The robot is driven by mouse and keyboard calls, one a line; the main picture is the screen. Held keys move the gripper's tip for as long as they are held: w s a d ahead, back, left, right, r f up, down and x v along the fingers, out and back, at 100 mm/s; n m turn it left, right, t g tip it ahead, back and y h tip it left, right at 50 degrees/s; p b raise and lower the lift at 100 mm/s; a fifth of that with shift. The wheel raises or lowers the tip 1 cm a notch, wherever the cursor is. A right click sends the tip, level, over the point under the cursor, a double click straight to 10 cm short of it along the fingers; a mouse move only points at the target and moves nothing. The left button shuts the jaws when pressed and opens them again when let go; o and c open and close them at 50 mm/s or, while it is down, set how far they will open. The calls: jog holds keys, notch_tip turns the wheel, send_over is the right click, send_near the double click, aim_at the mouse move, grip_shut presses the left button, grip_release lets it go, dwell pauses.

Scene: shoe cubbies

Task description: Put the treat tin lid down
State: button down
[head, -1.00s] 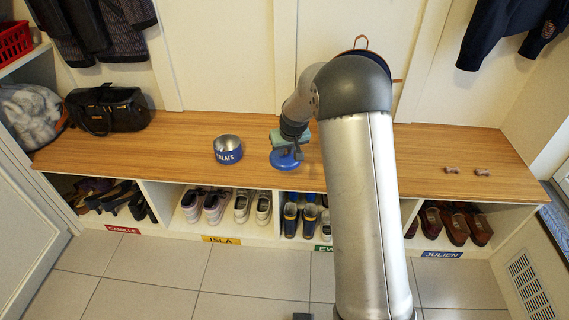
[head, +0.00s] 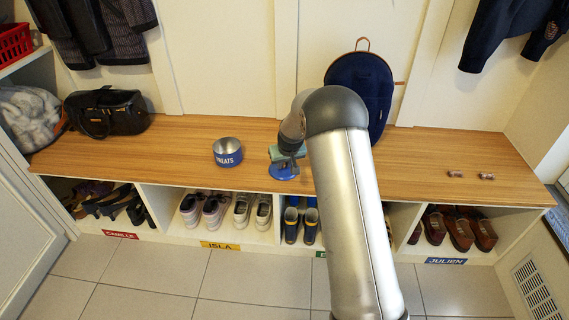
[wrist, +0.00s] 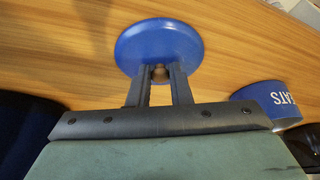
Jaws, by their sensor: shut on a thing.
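The treat tin lid (head: 282,172) is a round blue disc with a small brown knob. My gripper (head: 284,163) is shut on the knob, and the lid is at the bench top, right of the tin. In the wrist view the lid (wrist: 158,45) lies past the fingertips (wrist: 160,76), with the knob between them. I cannot tell whether the lid touches the wood. The open blue treat tin (head: 227,153), marked with white letters, stands upright on the bench; part of it (wrist: 262,97) shows at the right in the wrist view.
The wooden bench (head: 180,140) is clear around the tin. A black handbag (head: 106,112) is at its left, a navy backpack (head: 372,85) stands behind my arm, and two small brown objects (head: 455,174) lie at the right. Shoes fill the cubbies (head: 226,212) below.

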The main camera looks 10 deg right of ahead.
jog(key=shift+f, duration=0.25)
jog(key=c, duration=1.3)
grip_release()
jog(key=shift+r, duration=0.15)
jog(key=shift+r, duration=0.35)
jog(key=p+v, duration=0.3)
jog(key=v, duration=0.8)
jog(key=s+r+g, duration=0.1)
jog(key=s+r, duration=0.1)
jog(key=s, duration=1.1)
jog(key=s+r+g, duration=0.2)
jog(key=s, duration=1.1)
jog(key=s+r+m+g, duration=0.1)
jog(key=s+r+g, duration=0.1)
jog(key=s, duration=1.2)
